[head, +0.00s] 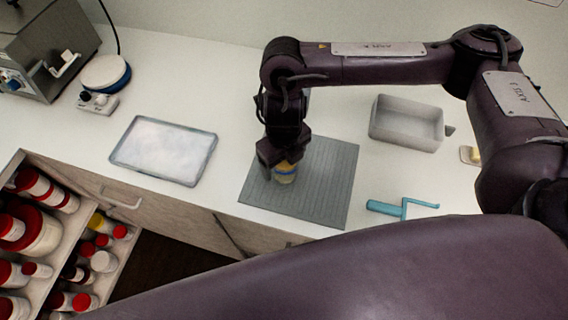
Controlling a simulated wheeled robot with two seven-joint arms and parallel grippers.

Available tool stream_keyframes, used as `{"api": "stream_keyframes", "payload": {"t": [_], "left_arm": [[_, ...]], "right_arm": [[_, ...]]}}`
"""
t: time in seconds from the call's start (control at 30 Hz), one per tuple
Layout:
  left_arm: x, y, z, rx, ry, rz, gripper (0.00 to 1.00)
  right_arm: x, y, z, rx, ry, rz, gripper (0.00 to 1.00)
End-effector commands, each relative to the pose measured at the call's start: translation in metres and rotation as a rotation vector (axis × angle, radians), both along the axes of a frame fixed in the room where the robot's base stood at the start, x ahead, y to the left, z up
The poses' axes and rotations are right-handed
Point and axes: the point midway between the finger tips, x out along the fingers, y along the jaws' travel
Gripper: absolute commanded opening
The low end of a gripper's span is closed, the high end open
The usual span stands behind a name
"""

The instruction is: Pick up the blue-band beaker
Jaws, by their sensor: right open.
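The blue-band beaker (286,174) stands on the grey ribbed mat (328,190), near its left side. It looks small and yellowish with a blue band, and its upper part is hidden by my right gripper. My right gripper (279,163) points down at the beaker, with its jaws open and a finger close by the beaker's left side. I cannot tell whether a finger touches it. My left gripper is not in view.
A shallow tray (126,162) lies left of the mat. A grey bin (405,143) and a teal-handled tool (386,208) lie to the right. A round-topped device (98,102) stands at the back left. An open drawer (58,256) with red-capped jars is at lower left.

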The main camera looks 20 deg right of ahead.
Motion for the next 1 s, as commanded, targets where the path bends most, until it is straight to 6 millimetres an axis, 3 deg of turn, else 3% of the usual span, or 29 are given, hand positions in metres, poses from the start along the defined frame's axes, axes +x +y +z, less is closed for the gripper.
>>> {"api": "stream_keyframes", "payload": {"t": [0.2,0.5,0.77,1.0], "left_arm": [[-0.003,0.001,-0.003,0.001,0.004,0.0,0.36],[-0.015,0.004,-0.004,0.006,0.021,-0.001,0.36],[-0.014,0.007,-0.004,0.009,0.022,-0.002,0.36],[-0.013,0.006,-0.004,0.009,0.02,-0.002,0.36]], "right_arm": [[0.0,0.0,-0.026,0.001,0.001,-0.001,0.77],[0.001,0.0,-0.028,-0.001,-0.003,0.0,0.77],[0.001,0.0,-0.028,-0.001,-0.003,0.0,0.45],[0.001,0.0,-0.027,-0.001,-0.003,0.0,0.44]]}}
